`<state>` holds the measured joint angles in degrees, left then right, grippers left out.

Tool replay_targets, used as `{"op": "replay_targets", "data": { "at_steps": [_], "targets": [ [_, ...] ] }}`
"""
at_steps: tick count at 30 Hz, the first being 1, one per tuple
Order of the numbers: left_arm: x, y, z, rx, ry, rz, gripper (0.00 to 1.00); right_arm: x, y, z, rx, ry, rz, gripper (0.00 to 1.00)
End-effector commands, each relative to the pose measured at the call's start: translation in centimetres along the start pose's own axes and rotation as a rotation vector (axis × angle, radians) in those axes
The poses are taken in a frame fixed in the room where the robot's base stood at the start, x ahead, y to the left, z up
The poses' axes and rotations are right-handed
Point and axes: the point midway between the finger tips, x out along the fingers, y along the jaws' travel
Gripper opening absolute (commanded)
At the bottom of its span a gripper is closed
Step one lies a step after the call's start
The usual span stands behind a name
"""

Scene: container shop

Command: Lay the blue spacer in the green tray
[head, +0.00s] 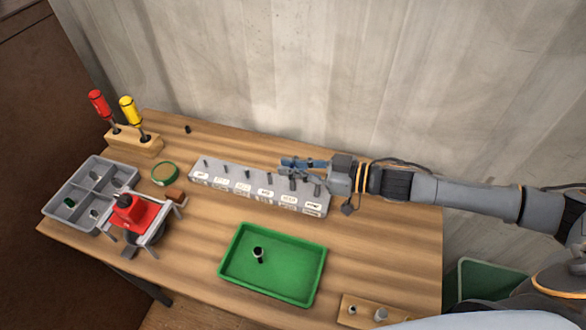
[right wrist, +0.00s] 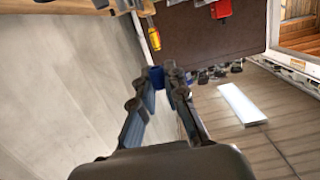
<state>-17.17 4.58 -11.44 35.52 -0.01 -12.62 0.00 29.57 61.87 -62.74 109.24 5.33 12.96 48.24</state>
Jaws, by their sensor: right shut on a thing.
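My right gripper (head: 288,167) reaches in from the right over the grey labelled rack and is shut on the blue spacer. In the right wrist view the blue spacer (right wrist: 157,77) is a small blue piece between the fingertips, partly hidden by them. The green tray (head: 285,277) lies at the front middle of the table, below and left of the gripper in the head view. A small dark cylinder with a pale end (head: 258,255) is in the tray. My left gripper is not in view.
The grey rack (head: 255,187) bears several upright pegs. A red clamp-like device (head: 133,213), a grey divided bin (head: 60,200), a round green tin (head: 165,174) and a screwdriver block (head: 135,145) stand left. A wooden peg block (head: 365,312) is at front right. Bare table surrounds the tray.

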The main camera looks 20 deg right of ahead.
Motion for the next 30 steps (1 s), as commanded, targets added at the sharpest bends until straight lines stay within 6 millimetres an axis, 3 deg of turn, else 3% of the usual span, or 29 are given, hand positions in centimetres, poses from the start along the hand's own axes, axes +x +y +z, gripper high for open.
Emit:
{"op": "replay_targets", "data": {
  "at_steps": [13, 19, 30],
  "targets": [
    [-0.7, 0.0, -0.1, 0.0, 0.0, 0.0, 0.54, 1.4, 3.0, 3.4, -0.002, 0.001, 0.002, 0.04],
    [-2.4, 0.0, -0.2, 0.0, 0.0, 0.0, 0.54, 1.6, 2.8, 5.3, 0.002, 0.001, 0.001, 0.04],
    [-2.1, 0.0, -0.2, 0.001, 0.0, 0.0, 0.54, 1.7, 2.8, 6.0, -0.001, 0.002, 0.0, 0.04]
  ]
}}
